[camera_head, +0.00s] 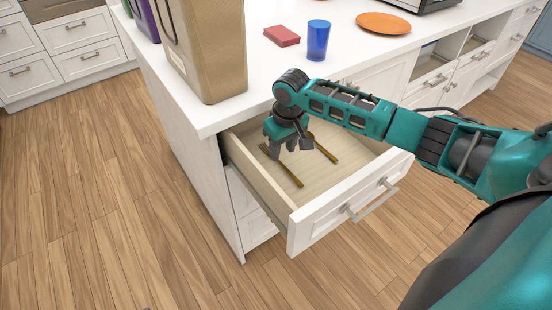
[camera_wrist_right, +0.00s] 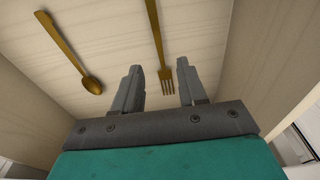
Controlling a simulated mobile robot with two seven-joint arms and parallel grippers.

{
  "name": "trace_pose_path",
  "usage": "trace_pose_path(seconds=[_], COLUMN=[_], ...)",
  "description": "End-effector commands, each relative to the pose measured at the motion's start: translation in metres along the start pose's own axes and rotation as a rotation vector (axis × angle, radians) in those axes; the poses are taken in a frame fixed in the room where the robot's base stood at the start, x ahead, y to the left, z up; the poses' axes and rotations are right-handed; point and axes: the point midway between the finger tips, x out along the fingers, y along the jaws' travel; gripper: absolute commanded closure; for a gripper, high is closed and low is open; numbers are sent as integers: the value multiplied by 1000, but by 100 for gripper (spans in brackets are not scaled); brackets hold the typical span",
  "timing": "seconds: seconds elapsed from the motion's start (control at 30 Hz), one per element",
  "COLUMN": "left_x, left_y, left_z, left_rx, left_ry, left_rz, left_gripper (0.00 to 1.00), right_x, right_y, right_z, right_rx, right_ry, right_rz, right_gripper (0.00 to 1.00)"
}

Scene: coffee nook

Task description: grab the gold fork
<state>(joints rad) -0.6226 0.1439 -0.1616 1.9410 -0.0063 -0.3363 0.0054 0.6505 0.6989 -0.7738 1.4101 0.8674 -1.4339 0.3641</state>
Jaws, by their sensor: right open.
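The gold fork (camera_wrist_right: 158,45) lies in the open drawer, tines toward my right gripper (camera_wrist_right: 159,72). In the right wrist view its tines show between the two spread fingers, nearer the right one. Whether the fingers reach down to it, I cannot tell. In the head view the fork seems to be the left gold piece (camera_head: 285,170), its upper end close to my gripper (camera_head: 290,148). My right gripper points down inside the drawer, open and empty.
A gold spoon (camera_wrist_right: 80,62) lies left of the fork in the wrist view. The drawer (camera_head: 350,206) has side walls and a white front around the gripper. On the counter (camera_head: 268,75) stand a blue cup (camera_head: 318,40), a red block (camera_head: 282,36), an orange plate (camera_head: 383,23) and a tall tan container (camera_head: 215,60).

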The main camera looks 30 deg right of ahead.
Motion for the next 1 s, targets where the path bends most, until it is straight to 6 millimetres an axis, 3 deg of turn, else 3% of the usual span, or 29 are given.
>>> trace_pose_path(seconds=[0.1, 0.3, 0.9, 1.0], left_x=[3, 5, 2, 3], left_y=[0, 1, 2, 2], left_z=[5, 9, 8, 8], left_rx=[0, -1, -1, -1], left_ry=[-1, -3, -6, -5], left_rz=[1, 1, 3, 3], left_gripper=[1, 1, 1, 1], right_x=[21, 43, 46, 47], right_y=[2, 2, 2, 2], right_z=[3, 3, 3, 3], right_rx=[2, 0, 0, 0], right_ry=[-3, -1, -1, 0], right_rz=[1, 0, 1, 2], right_gripper=[58, 58, 58, 66])
